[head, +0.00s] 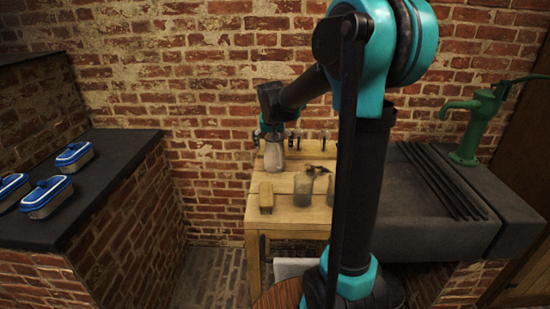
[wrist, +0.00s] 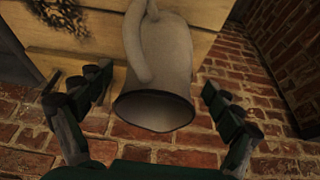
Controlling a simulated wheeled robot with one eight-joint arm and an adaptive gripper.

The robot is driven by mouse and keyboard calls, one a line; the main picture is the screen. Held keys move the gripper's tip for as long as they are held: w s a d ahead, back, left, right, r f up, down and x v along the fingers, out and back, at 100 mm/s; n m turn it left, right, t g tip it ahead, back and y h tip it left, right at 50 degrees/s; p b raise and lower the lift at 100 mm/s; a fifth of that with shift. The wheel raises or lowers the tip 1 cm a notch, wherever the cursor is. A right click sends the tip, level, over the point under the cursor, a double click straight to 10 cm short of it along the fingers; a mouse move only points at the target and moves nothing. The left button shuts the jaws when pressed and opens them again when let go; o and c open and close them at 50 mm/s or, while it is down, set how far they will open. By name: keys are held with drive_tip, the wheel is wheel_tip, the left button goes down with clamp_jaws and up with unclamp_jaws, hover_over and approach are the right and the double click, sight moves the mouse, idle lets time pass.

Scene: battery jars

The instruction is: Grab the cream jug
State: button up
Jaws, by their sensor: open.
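The cream jug (head: 274,155) stands on the wooden table at its back left, below my gripper (head: 271,130). In the wrist view the pale jug (wrist: 168,55) shows its dark-rimmed mouth towards the camera and its handle on the left side. My gripper (wrist: 158,84) is open, with one finger on each side of the jug's mouth. Gaps show between both fingers and the jug, and nothing is held.
A tan block (head: 266,197) and a greyish jar (head: 303,188) stand on the wooden table (head: 285,214). A stone sink (head: 425,225) with a green pump (head: 470,125) is at right. A brick wall stands close behind.

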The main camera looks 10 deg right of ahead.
sight(275, 152)
drive_tip(key=x, duration=0.4)
drive_tip(key=shift+d+f, duration=0.15)
drive_tip(key=c, duration=1.5)
drive_tip(key=shift+c, duration=0.2)
